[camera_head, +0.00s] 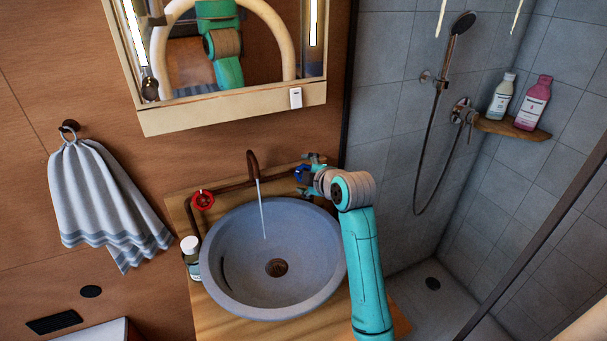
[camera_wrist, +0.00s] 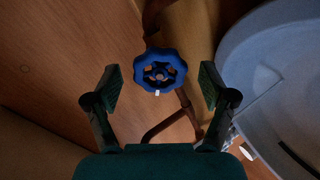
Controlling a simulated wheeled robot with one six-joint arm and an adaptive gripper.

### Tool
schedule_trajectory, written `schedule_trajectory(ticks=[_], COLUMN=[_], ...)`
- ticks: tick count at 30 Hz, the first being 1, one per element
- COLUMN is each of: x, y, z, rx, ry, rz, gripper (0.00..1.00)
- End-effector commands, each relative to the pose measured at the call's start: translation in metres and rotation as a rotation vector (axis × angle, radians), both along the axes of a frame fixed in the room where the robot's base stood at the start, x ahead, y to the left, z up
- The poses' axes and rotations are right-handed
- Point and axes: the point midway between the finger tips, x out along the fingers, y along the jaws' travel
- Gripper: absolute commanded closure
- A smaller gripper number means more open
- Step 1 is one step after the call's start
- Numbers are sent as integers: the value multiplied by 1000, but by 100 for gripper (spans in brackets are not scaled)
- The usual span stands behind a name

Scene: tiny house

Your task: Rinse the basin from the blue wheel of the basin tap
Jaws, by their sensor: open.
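The round grey basin (camera_head: 225,281) sits on a wooden counter, with a brown drain in its middle. A thin stream of water (camera_head: 261,213) falls from the copper spout (camera_head: 252,163) into it. The blue wheel (camera_head: 301,173) is on the pipe at the basin's back right. In the wrist view the blue wheel (camera_wrist: 174,66) faces me, with a small white mark at its lower rim. My gripper (camera_head: 309,175) is open at the wheel. In the wrist view its fingers (camera_wrist: 161,87) stand on either side of the wheel, with visible gaps. The red wheel (camera_head: 203,200) is at the back left.
A small white-capped bottle (camera_head: 191,262) stands left of the basin. A mirror cabinet (camera_head: 235,114) hangs above the tap. A striped towel (camera_head: 100,195) hangs at the left. The shower, with a shelf (camera_head: 495,127) holding two bottles, is at the right.

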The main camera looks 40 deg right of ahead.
Motion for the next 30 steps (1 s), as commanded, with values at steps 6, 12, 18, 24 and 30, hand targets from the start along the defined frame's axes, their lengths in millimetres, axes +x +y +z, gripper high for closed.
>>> schedule_trajectory(ticks=[6, 12, 18, 24, 30], x=[-36, -70, -91, -97, -97], y=[8, 15, 20, 21, 21], z=[17, 32, 42, 44, 44], rx=[0, -1, 0, 0, 0], ry=[-2, 0, -1, 1, 1], rz=[-1, -1, 0, 0, 0], gripper=[17, 17, 17, 17, 17])
